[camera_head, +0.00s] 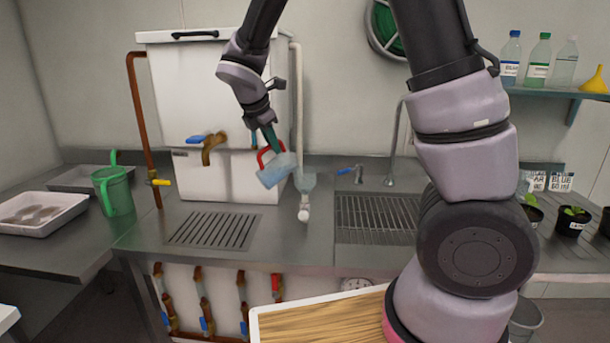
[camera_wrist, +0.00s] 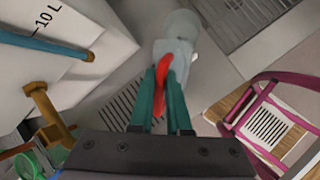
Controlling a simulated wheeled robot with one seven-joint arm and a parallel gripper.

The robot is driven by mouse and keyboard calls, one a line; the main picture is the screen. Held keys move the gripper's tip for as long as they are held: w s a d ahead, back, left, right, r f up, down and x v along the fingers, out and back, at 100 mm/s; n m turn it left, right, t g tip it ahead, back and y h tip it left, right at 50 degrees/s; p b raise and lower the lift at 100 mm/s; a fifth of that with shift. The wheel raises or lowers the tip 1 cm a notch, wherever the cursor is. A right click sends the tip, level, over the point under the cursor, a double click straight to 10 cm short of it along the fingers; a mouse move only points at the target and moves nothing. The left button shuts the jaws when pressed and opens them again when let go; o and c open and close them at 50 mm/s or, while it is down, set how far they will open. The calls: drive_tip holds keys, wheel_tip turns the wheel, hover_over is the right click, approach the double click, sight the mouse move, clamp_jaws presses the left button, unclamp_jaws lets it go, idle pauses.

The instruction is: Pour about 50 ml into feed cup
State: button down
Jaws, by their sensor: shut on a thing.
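A clear bluish measuring jug (camera_head: 277,172) with a red handle hangs tilted in front of the white tank. My gripper (camera_head: 271,140) is shut on the jug's red handle (camera_wrist: 166,85), its teal fingers on both sides of it. The jug's lower end tips left, and its right side is beside a small clear funnel-shaped cup (camera_head: 306,182), which looks like the feed cup. This cup has a white lower end above the steel counter. In the wrist view the jug (camera_wrist: 175,55) overlaps what is behind it. I cannot see any stream or the liquid level.
The white tank (camera_head: 195,95) with a brass tap (camera_head: 212,146) stands close behind the jug. A drain grate (camera_head: 214,230) lies in front. A green jug (camera_head: 114,190) and white tray (camera_head: 40,222) are left; potted seedlings (camera_head: 572,220) are right.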

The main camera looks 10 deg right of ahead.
sight(258, 158)
drive_tip(key=shift+w+d+r+g+y+p, duration=0.15)
drive_tip(key=shift+d+r+g+y+p, duration=0.15)
drive_tip(key=shift+p, duration=0.3)
drive_tip(key=shift+w+d+r+g+y+p, duration=0.1)
drive_tip(key=shift+w+d+r+y+p, duration=0.1)
drive_tip(key=shift+d+y+p, duration=0.3)
idle(1.6)
drive_tip(key=shift+a, duration=0.15)
drive_tip(key=a+f+t+h, duration=0.1)
drive_tip(key=s+a+f+h, duration=0.1)
drive_tip(key=a+f+h, duration=0.1)
drive_tip(key=shift+s+f+t+h, duration=0.1)
drive_tip(key=shift+s+t+h, duration=0.1)
drive_tip(key=shift+t+h, duration=0.15)
drive_tip(key=shift+f+t+h, duration=0.1)
drive_tip(key=shift+t+h, duration=0.15)
drive_tip(key=shift+s+a+f+n+t+h, duration=0.2)
drive_tip(key=shift+a+f+h, duration=0.1)
drive_tip(key=shift+f+h, duration=0.1)
drive_tip(key=shift+s+a+f+n+t+h, duration=0.1)
drive_tip(key=shift+a+f+n+h, duration=0.1)
drive_tip(key=shift+a+f+h, duration=0.15)
drive_tip(key=shift+f, duration=0.1)
idle(0.9)
